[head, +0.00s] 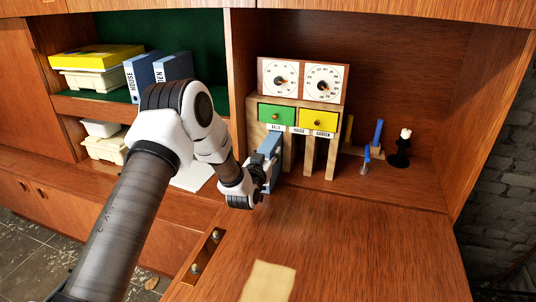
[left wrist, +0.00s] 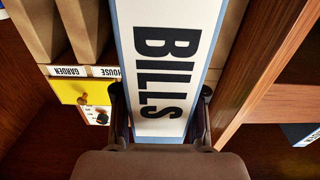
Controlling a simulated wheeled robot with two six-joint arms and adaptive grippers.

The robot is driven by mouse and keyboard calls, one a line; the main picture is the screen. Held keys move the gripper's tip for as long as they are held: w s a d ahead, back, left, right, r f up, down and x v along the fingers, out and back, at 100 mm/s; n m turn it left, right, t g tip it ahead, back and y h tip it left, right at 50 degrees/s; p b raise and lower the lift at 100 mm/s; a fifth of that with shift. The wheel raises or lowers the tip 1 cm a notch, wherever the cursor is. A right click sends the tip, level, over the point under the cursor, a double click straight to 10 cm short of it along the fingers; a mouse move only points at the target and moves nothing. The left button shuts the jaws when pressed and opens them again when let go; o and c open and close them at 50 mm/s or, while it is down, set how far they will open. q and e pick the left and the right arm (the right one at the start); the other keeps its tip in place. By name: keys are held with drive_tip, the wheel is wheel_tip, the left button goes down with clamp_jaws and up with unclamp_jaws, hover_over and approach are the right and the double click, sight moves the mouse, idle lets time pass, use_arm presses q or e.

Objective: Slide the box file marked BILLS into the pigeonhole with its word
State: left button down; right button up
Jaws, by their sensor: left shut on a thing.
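The blue box file (head: 271,146) stands upright at the leftmost pigeonhole of the small wooden unit (head: 331,160), below the label that seems to read BILLS (head: 276,127). In the left wrist view its white spine reads BILLS (left wrist: 166,60). My left gripper (head: 258,170) is shut on the file, with one finger on each side of the spine. How far the file reaches inside the pigeonhole is hidden. The labels HOUSE (left wrist: 104,72) and GARDEN (left wrist: 67,71) show beside the file in the left wrist view. My right gripper is not in view.
A green drawer (head: 276,113) and a yellow drawer (head: 318,119) sit above the pigeonholes, with two dials on top. A black candlestick (head: 399,150) and blue pegs stand right. Two blue files (head: 172,67) stand on the left shelf. The flap (head: 350,250) in front is mostly clear.

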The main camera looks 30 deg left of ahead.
use_arm(q)
drive_tip(key=shift+b+x, duration=1.05)
drive_tip(key=shift+x, duration=1.8)
idle(3.7)
drive_tip(key=shift+s+r, duration=0.1)
drive_tip(key=shift+s, duration=0.05)
